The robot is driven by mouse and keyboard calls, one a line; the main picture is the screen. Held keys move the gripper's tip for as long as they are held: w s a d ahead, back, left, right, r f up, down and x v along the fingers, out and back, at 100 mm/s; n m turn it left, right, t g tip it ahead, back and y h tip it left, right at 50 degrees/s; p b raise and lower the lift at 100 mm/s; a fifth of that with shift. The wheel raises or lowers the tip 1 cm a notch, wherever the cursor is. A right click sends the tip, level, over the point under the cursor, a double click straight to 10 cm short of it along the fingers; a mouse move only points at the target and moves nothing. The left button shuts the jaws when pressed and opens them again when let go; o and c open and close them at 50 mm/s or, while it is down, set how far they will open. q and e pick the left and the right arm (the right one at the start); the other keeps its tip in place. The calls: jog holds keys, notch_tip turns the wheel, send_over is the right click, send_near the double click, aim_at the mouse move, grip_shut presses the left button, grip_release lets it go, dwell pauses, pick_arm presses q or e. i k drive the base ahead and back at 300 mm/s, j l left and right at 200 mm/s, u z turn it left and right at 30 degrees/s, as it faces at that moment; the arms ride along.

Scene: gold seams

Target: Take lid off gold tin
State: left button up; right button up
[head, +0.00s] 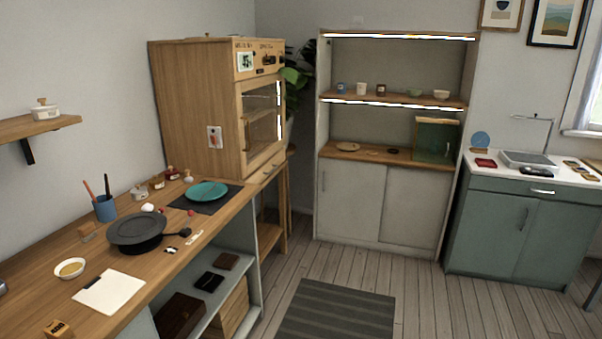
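I cannot tell for sure which thing is the gold tin. Small lidded jars or tins (141,192) stand at the back of the wooden counter, left of the teal plate (207,191); they are too small to make out clearly. A shallow white dish (71,269) with a golden-yellow content sits at the counter's left, without a lid. A small yellowish box (57,328) lies at the near left edge. Neither of my grippers shows in the head view.
The wooden counter (60,247) also holds a dark round pan-like thing (137,231), a blue cup (105,208) with tools and a white sheet (108,292). A wooden oven-like cabinet (196,105) stands behind. The floor (425,290) right of the dark mat (337,312) is clear.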

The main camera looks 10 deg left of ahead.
aim_at(156, 179)
jog(key=i+l+u, duration=0.1)
jog(key=i+u, duration=0.3)
jog(key=i+l+u, duration=0.25)
jog(key=i+u, duration=0.2)
jog(key=i+l+u, duration=0.55)
jog(key=l+u, duration=0.3)
jog(key=i+l+u, duration=0.2)
jog(key=l, duration=0.15)
jog(key=i+l+u, duration=0.2)
jog(key=l+u, duration=0.2)
jog(key=l, duration=0.25)
